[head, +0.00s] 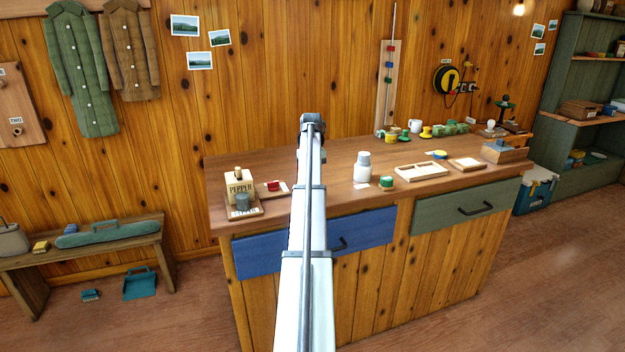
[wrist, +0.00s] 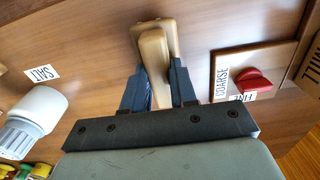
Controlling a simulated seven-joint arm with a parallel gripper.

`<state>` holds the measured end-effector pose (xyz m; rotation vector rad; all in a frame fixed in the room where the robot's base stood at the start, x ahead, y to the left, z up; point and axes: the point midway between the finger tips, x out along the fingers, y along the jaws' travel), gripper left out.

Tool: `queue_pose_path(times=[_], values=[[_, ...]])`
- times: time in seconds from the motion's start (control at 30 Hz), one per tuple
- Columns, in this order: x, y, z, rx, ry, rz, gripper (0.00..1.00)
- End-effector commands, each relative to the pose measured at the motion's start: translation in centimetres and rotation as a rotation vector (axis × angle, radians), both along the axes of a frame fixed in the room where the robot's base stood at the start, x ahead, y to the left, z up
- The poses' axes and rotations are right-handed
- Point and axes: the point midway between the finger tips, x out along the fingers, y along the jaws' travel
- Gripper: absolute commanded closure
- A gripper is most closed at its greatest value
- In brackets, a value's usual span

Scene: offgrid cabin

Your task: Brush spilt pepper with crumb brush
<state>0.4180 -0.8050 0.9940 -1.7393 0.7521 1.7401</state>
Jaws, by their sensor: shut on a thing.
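My gripper (wrist: 158,66) shows in the wrist view with its two dark fingers shut on a tan wooden piece (wrist: 153,36), which looks like the crumb brush. Its bristles are hidden. It is over the wooden counter between the salt label and the coarse/fine board. In the head view my arm hides the gripper and the brush. A pepper mill box (head: 239,188) stands at the counter's left end, with a grey cylinder (head: 243,202) before it. I cannot make out any spilt pepper in either view.
A board with a red knob (wrist: 254,80) lies right of my gripper in the wrist view. A white bottle (wrist: 38,112) stands to the left; it also shows in the head view (head: 362,168). A green-topped jar (head: 387,183) and a shallow wooden tray (head: 421,177) stand farther right.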

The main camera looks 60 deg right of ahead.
Motion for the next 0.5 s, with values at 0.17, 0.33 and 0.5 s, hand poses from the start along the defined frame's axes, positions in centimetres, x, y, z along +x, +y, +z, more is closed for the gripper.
queue_pose_path(times=[0.17, 0.33, 0.5], values=[[1.3, -1.4, 0.0, 0.0, 0.0, 0.0, 1.0], [2.4, -2.5, 0.0, 0.0, 0.0, 0.0, 1.0], [3.5, -3.5, 0.0, 0.0, 0.0, 0.0, 1.0]])
